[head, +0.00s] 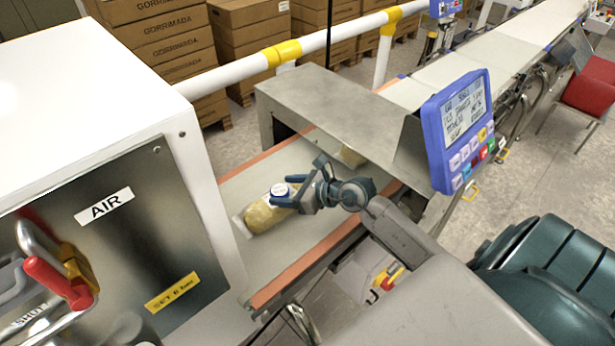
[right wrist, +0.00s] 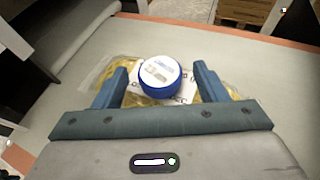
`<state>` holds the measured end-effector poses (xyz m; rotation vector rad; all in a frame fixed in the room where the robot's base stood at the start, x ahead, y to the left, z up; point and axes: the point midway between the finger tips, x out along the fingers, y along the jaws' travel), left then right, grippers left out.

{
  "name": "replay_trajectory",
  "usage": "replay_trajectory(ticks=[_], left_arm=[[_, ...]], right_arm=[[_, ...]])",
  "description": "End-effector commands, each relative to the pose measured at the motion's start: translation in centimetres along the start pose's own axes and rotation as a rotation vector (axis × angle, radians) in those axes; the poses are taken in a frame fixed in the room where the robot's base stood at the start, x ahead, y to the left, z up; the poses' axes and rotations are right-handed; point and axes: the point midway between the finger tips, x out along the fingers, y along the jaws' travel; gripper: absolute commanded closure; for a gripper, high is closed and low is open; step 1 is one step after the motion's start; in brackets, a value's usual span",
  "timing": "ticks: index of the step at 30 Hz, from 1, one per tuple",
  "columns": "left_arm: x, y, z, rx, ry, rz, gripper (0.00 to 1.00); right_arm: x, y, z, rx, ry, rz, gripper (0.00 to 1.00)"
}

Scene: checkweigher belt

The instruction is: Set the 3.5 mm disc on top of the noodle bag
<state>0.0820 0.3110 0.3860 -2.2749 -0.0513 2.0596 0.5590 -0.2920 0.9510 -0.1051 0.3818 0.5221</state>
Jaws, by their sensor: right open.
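The noodle bag (head: 262,213), clear with yellow contents, lies on the light belt in the head view. It also shows in the right wrist view (right wrist: 97,72), behind and beside the fingers. The disc (right wrist: 160,75), white-topped with a blue rim and a printed label, rests on the bag. It shows small in the head view (head: 279,189). My right gripper (right wrist: 163,88) is open, with a blue finger on each side of the disc and a gap to each. In the head view my right gripper (head: 289,190) is over the bag's right end. My left gripper is not in view.
The belt (head: 285,232) runs under a grey metal hood (head: 335,100), where another yellow bag (head: 352,156) is partly hidden. A blue display (head: 460,125) stands right of the hood. A white and steel cabinet (head: 100,110) is at the left. Free belt surrounds the near bag.

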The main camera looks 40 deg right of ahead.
Motion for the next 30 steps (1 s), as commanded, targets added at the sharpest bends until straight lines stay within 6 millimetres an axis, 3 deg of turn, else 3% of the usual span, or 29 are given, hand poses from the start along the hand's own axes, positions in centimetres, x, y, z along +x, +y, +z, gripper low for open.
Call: replay_trajectory(ticks=[11, 21, 30], left_arm=[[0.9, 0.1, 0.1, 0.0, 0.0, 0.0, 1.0], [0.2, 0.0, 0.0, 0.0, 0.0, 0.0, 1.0], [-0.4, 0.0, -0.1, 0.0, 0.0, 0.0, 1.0]], right_arm=[[-5.2, 0.1, -0.2, -0.005, 0.007, 0.003, 0.34], [-9.2, 0.0, 0.0, -0.004, 0.008, 0.001, 0.34], [-11.1, 0.0, -0.1, -0.001, 0.004, 0.002, 0.34]])
